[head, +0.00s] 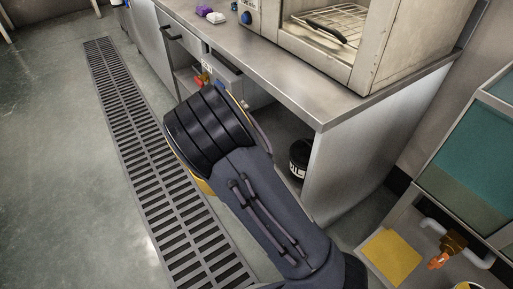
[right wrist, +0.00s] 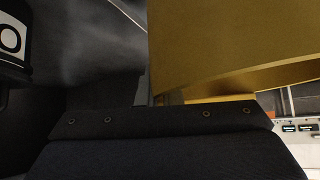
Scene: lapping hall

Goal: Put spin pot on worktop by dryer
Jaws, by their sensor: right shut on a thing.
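A gold-yellow thing (right wrist: 235,45), which I take to be the spin pot, fills the upper right of the right wrist view, close to the hand. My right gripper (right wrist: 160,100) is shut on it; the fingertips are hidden. In the head view my arm covers most of it, and only yellow edges (head: 205,187) show around the black wrist, above the floor in front of the cabinet. The dryer (head: 345,40), a beige box with a wire rack inside, stands on the steel worktop (head: 270,70). My left gripper is in neither view.
A black can with a white label (head: 299,160) stands underneath. White and purple items (head: 215,17) lie left of the dryer, with some bare worktop between. A teal-panelled unit (head: 465,150) is at right.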

